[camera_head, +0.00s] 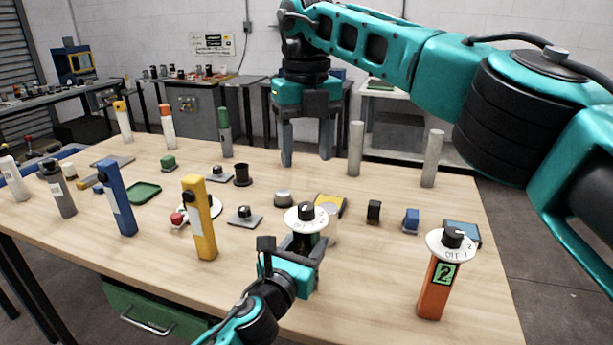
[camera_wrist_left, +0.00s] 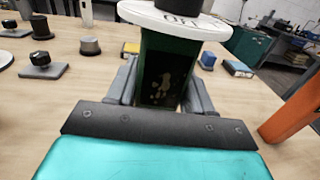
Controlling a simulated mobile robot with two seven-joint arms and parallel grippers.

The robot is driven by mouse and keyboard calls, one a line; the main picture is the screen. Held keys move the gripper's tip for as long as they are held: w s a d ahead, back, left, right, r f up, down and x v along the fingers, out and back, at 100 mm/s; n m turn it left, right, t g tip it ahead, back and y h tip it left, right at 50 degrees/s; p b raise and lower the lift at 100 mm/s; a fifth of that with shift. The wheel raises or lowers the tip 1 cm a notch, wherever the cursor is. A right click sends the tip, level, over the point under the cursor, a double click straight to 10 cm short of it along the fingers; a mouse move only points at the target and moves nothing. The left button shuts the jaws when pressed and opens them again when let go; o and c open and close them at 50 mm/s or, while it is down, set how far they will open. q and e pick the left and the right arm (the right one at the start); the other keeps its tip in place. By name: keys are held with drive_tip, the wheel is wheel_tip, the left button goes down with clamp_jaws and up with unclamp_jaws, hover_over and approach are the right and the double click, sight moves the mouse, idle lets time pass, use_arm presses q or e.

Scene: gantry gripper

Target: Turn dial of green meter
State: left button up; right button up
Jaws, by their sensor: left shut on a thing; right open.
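The green meter (camera_head: 306,216) stands near the table's middle front, with a white disc marked with lettering and a black dial (camera_head: 306,211) on top. My left gripper (camera_head: 305,245) is shut on its dark green body, below the disc. In the left wrist view, the green body (camera_wrist_left: 160,62) sits between the fingers (camera_wrist_left: 163,95), and the dial is partly cut off at the top edge. My right gripper (camera_head: 306,155) is open and empty, pointing down beyond the meter, apart from the dial.
An orange meter (camera_head: 435,290) with a similar disc and dial stands at the right. A yellow post (camera_head: 199,225) and a blue post (camera_head: 117,200) stand to the left. Small knobs, blocks and grey cylinders (camera_head: 355,150) are spread over the wooden table (camera_head: 370,290).

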drive_tip(key=shift+r, duration=0.9)
use_arm(q)
drive_tip(key=o, duration=1.4)
drive_tip(key=v, duration=1.2)
